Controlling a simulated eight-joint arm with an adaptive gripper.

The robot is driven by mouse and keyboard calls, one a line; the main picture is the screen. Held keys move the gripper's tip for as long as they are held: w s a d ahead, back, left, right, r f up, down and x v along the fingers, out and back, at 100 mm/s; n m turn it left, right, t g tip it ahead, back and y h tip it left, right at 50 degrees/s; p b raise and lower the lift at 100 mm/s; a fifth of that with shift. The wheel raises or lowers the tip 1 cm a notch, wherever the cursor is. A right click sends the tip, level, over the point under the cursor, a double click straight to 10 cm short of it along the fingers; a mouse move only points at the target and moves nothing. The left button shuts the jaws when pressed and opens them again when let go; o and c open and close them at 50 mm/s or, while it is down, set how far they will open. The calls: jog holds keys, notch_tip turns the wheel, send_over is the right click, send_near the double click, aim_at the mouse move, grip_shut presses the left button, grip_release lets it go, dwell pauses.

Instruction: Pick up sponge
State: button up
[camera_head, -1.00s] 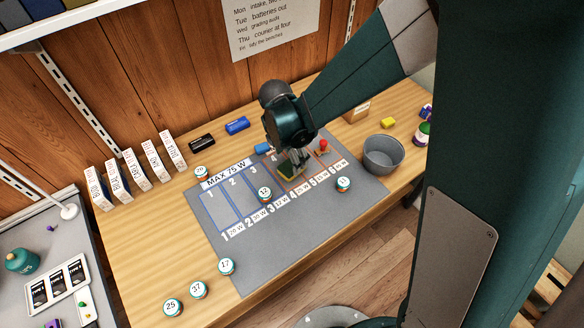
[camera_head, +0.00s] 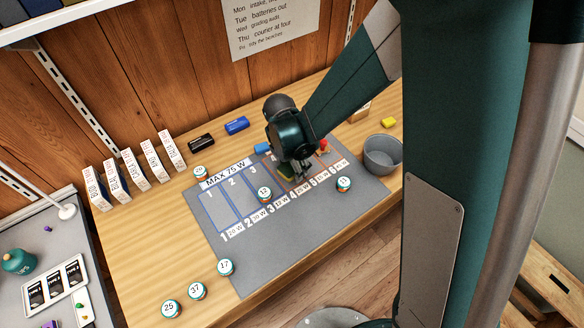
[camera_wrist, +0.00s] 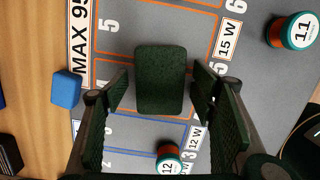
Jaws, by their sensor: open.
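The sponge (camera_wrist: 160,78) shows a dark green top in the wrist view. It lies on the grey mat, across the orange-lined slots near number 5. My gripper (camera_wrist: 161,92) is open, with one finger on each side of the sponge and visible gaps to both sides. In the head view my gripper (camera_head: 297,172) is low over the mat.
The grey mat (camera_head: 250,260) carries numbered slots. Capped jar 12 (camera_wrist: 168,160) and jar 11 (camera_wrist: 292,32) stand near the sponge. A blue block (camera_wrist: 66,89) lies by the mat's edge.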

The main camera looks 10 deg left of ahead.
jog(key=shift+c, duration=0.3)
jog(key=c, duration=0.7)
jog(key=shift+o, duration=0.2)
jog(key=shift+r, duration=0.15)
notch_tip(320, 180, up, 10)
jog(key=p, duration=0.1)
jog(key=shift+p, duration=0.4)
dwell(0.4)
